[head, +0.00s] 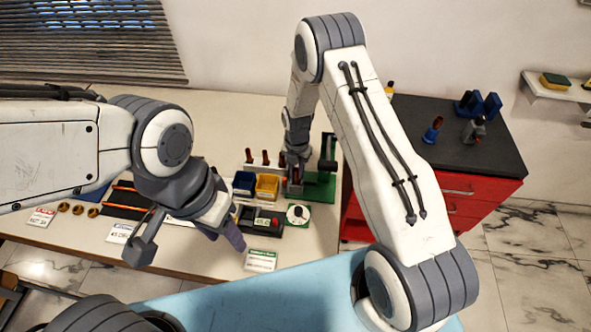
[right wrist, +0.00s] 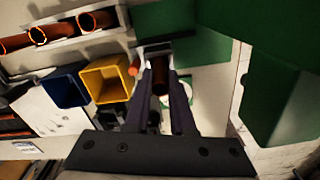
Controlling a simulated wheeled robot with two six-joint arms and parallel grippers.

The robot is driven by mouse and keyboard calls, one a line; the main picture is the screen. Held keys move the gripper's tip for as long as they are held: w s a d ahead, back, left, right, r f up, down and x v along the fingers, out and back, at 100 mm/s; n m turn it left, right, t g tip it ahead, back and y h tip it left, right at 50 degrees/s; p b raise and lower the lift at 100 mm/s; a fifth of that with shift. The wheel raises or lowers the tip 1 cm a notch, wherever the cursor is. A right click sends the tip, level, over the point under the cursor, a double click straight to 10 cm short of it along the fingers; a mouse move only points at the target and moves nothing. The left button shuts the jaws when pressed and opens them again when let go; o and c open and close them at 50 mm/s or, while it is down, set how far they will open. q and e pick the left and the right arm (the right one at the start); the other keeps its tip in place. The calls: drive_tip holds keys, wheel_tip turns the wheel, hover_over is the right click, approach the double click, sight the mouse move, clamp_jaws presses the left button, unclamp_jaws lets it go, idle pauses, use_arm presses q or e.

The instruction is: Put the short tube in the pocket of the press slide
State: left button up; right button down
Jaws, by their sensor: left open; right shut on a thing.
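My right gripper (right wrist: 160,88) is shut on the short tube (right wrist: 160,78), which looks dark brown between the fingers in the right wrist view. In the head view the right gripper (head: 294,176) is at the green press (head: 322,187), beside its upright post. A pale, dark-edged part (right wrist: 155,48) shows just beyond the fingertips; I cannot tell whether it is the slide's pocket or whether the tube touches it. My left gripper (head: 188,238) is open and empty, above the table's front edge.
A rack with several copper tubes (right wrist: 60,32) stands left of the press. A blue bin (head: 244,183) and a yellow bin (head: 267,187) stand close by the right gripper. A dark box with a red button (head: 262,221) and a round dial (head: 297,214) are in front.

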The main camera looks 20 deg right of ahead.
drive_tip(key=shift+f, duration=0.25)
drive_tip(key=shift+f, duration=0.1)
drive_tip(key=shift+f, duration=0.15)
drive_tip(key=c, duration=0.8)
unclamp_jaws()
drive_tip(key=shift+o, duration=0.2)
